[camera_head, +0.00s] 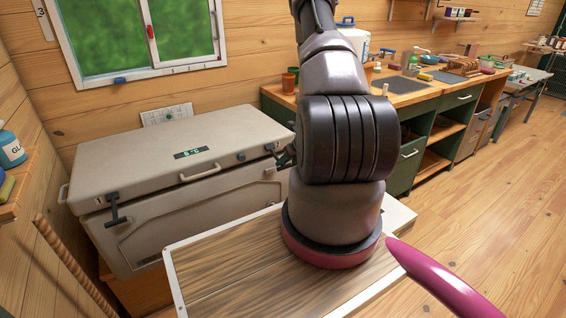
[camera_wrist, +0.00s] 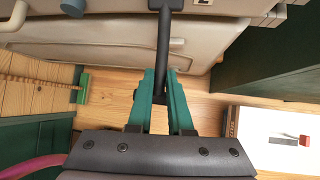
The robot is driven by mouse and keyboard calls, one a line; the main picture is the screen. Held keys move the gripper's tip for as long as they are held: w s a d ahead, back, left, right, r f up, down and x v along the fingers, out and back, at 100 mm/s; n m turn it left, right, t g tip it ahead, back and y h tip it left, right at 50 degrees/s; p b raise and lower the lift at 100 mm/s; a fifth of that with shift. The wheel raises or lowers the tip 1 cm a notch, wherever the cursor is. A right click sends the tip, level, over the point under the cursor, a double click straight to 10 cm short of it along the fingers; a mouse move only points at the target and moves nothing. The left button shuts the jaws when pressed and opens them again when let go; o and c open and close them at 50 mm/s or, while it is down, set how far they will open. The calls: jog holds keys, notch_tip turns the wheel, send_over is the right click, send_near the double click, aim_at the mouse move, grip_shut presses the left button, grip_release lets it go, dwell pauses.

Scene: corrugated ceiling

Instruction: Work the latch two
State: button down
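A grey-beige chest cooler (camera_head: 180,165) stands at the left with its lid down. A dark latch (camera_head: 117,212) hangs at the left of its front. A second dark latch (camera_head: 272,148) is at the right of the front, partly hidden by my arm. In the wrist view this right latch's dark stem (camera_wrist: 163,45) runs down between the teal fingers of my gripper (camera_wrist: 161,78), with its lower end behind them. The fingers stand close on both sides of the stem. I cannot tell whether they press on it.
A wood-topped table (camera_head: 225,262) with a white edge stands in front of the cooler, under my arm. A green workbench (camera_head: 415,155) with tools runs along the back wall. A shelf with a blue bottle (camera_head: 10,150) is at far left. Floor is clear at right.

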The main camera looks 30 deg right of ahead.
jog(key=c, duration=0.8)
grip_release()
jog(key=shift+s, duration=0.1)
jog(key=shift+c, duration=0.2)
jog(key=v, duration=1.1)
